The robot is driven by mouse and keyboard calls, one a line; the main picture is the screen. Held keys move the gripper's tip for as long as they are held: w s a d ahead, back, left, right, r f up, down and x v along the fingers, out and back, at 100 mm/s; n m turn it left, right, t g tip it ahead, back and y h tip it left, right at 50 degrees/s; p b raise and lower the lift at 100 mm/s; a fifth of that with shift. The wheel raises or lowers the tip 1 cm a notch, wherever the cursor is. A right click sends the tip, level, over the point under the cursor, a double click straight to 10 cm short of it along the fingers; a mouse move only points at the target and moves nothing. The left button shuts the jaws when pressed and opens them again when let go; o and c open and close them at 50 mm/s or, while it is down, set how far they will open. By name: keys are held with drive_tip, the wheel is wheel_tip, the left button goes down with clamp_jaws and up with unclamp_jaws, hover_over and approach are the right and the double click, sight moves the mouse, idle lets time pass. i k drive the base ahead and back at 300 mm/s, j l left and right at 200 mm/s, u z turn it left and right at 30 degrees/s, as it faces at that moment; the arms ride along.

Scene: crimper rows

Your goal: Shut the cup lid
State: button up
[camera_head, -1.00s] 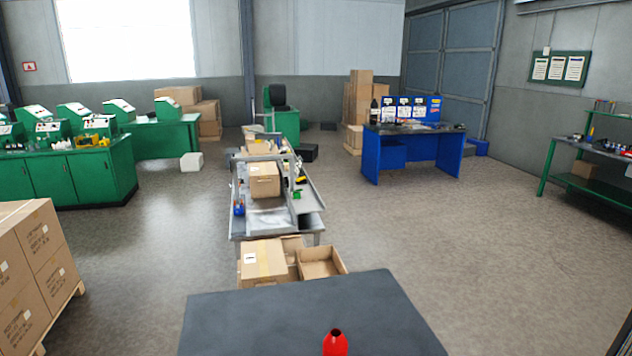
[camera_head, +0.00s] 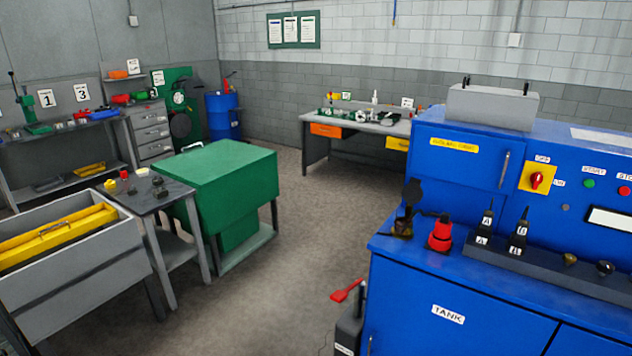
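A small dark cup (camera_head: 402,228) stands on the left end of the blue tank bench (camera_head: 395,250). A black flap that looks like its lid (camera_head: 412,193) stands raised above it, so the cup looks open. The cup is small in the picture, and its hinge cannot be made out. A red conical object with a dark band (camera_head: 440,233) stands just right of the cup. My gripper is not in view.
Black handled tools marked A and B (camera_head: 500,240) stand in a dark rail right of the cup. Open floor (camera_head: 310,235) lies between the bench and the green cabinet (camera_head: 225,175).

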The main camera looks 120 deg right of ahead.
sight(412, 192)
drive_tip(key=z, duration=5)
